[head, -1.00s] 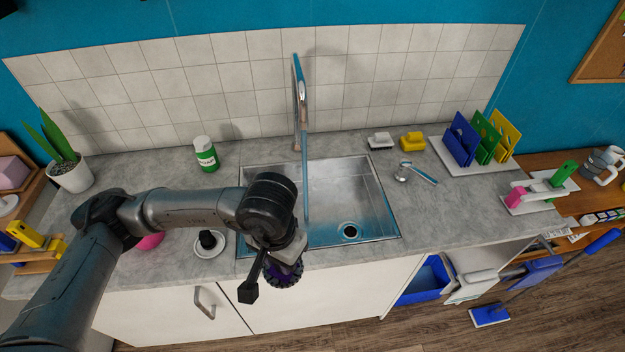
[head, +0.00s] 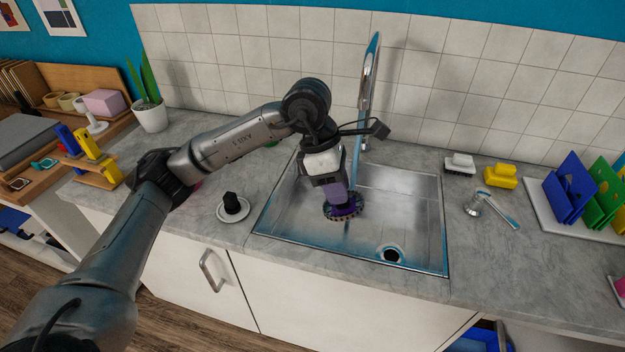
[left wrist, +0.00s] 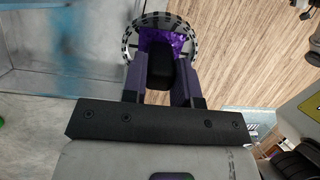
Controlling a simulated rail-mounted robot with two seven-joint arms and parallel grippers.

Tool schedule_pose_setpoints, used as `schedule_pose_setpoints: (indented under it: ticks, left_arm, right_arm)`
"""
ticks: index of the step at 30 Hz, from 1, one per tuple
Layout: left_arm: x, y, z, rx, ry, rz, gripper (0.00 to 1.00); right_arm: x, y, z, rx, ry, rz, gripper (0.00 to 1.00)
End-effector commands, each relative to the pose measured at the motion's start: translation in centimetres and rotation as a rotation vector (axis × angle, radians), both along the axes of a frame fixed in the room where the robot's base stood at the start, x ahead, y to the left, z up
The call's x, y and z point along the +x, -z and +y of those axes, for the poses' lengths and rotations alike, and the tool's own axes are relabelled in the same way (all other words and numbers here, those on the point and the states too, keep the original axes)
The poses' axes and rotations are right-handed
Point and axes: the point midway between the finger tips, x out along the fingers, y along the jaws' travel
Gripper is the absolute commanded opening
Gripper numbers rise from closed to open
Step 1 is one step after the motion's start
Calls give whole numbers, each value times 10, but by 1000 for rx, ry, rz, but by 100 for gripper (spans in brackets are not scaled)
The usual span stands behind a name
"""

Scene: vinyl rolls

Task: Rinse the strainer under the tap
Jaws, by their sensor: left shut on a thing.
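My left gripper (head: 338,192) is shut on the strainer (head: 344,208), a round slotted metal piece with purple in it. In the left wrist view the slotted rim of the strainer (left wrist: 132,45) shows beyond the fingers, with a black knob between them. The gripper points down and holds the strainer over the left part of the metal sink (head: 425,215). The tall chrome tap (head: 368,75) stands behind. My right gripper is not in view.
A black-knobbed piece on a white saucer (head: 233,213) sits left of the sink. The drain (head: 391,254) is at its front. A silver tool with a blue handle (head: 492,208), a white brush (head: 459,163) and a yellow one (head: 500,176) lie to the right.

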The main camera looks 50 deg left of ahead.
Motion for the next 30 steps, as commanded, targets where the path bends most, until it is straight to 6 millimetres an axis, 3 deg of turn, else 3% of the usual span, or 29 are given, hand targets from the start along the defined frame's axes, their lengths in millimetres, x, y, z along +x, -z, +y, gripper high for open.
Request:
schedule_pose_setpoints:
  ticks: [1, 3, 9, 15, 21, 30]
  left_arm:
    - [2, 10, 9, -20, -132, -13, 4]
    - [5, 9, 19, -50, -325, -31, 4]
    - [10, 5, 45, -114, -796, -101, 4]
    - [11, 1, 67, -146, -1134, -173, 4]
    - [11, -3, 80, -156, -1325, -220, 4]
    - [11, -6, 84, -156, -1380, -233, 4]
  right_arm:
    - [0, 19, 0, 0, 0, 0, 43]
    - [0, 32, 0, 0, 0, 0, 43]
    - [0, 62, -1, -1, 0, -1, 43]
    - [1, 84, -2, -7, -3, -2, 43]
    - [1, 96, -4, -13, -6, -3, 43]
    - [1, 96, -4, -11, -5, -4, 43]
